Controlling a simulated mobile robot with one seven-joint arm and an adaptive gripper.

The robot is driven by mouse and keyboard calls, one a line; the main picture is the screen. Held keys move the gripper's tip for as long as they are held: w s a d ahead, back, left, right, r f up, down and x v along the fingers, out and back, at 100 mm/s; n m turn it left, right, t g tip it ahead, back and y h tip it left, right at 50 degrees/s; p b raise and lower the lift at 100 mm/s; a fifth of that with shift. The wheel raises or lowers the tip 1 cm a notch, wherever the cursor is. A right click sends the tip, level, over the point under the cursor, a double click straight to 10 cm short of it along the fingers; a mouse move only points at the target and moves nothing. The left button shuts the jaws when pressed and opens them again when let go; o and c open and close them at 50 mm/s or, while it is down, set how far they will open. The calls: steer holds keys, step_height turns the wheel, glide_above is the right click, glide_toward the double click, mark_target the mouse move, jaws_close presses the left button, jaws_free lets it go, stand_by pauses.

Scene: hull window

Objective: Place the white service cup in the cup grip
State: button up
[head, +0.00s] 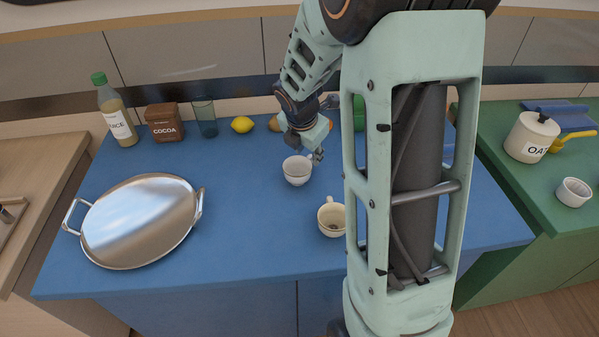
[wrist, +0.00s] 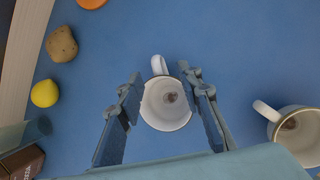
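The white service cup (head: 297,172) stands upright on the blue counter, near its middle. In the wrist view the white cup (wrist: 165,104) lies between the two fingers, its handle pointing to the top and a dark patch inside. My gripper (head: 305,150) is at the cup's far side in the head view. Height above the cup is hard to judge. I cannot make out a cup grip in either view.
A second, gold-rimmed cup (head: 331,217) stands close by, right of my gripper in the wrist view (wrist: 298,130). A silver tray (head: 142,222) lies left. A bottle (head: 117,115), cocoa box (head: 165,123), glass (head: 204,117) and lemon (head: 242,125) line the back. My arm hides the counter's right part.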

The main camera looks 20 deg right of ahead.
mark_target(310, 157)
steer(key=shift+x, duration=2.6)
steer(key=shift+w+d+r, duration=0.1)
steer(key=shift+w+d, duration=0.1)
steer(key=shift+c, duration=0.5)
jaws_close()
